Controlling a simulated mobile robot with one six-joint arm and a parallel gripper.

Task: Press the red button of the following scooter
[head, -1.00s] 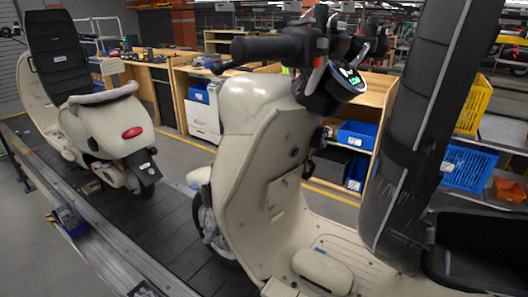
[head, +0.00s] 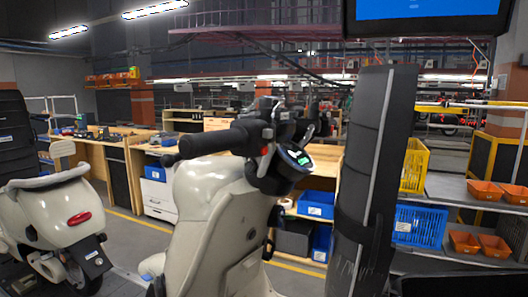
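A cream scooter (head: 205,215) stands close in front of me, with a black left handlebar grip (head: 205,143) and a lit green display (head: 301,160). A small red button (head: 264,151) shows on the switch housing at the inner end of that grip. A second cream scooter (head: 50,215) stands at the left, its rear with a red tail light toward me. My gripper is not in view, so its state and its distance from the button do not show.
A tall black padded column (head: 372,170) rises just right of the handlebar. Behind are wooden workbenches (head: 120,150), blue crates (head: 418,225), a yellow crate (head: 414,165) and orange bins (head: 485,189). A monitor (head: 428,12) hangs at the top right.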

